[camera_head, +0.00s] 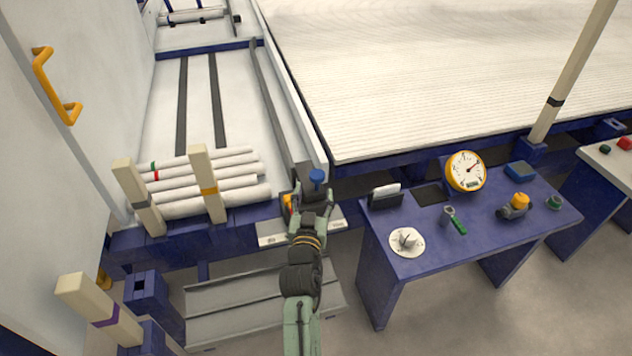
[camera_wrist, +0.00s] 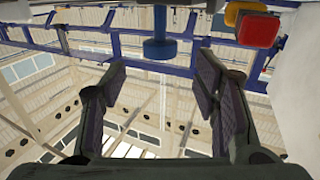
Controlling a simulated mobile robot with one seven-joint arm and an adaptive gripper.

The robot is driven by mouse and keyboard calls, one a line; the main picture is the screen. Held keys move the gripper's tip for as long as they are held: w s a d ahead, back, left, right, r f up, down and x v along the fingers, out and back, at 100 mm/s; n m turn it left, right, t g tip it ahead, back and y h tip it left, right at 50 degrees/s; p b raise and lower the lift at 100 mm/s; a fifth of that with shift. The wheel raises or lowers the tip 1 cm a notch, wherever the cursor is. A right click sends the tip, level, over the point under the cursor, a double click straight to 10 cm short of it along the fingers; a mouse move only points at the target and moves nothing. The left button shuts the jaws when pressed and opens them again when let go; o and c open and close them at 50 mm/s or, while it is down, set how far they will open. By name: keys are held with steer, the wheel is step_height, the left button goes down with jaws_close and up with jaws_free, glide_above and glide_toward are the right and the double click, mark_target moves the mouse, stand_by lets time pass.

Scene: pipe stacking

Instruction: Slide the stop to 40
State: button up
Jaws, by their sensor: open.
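The stop's blue knob (camera_head: 317,176) shows at the end of my arm, near the right front corner of the pipe bed. My gripper (camera_head: 312,198) is open around or just short of this knob; the head view does not settle which. In the wrist view the blue knob (camera_wrist: 160,48) appears upside down, between and slightly beyond my open fingertips (camera_wrist: 160,78), with gaps on both sides. A white scale strip (camera_head: 270,240) runs along the front edge below my gripper; its numbers are too small to read. The stop's body is mostly hidden by my gripper.
Several white pipes (camera_head: 230,195) lie left of my gripper, behind cream posts (camera_head: 207,185). A red and yellow part (camera_wrist: 258,28) is close to my right finger in the wrist view. A blue bench (camera_head: 470,215) with a dial gauge (camera_head: 466,170) stands to the right.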

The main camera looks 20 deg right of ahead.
steer(key=shift+v, duration=2.05)
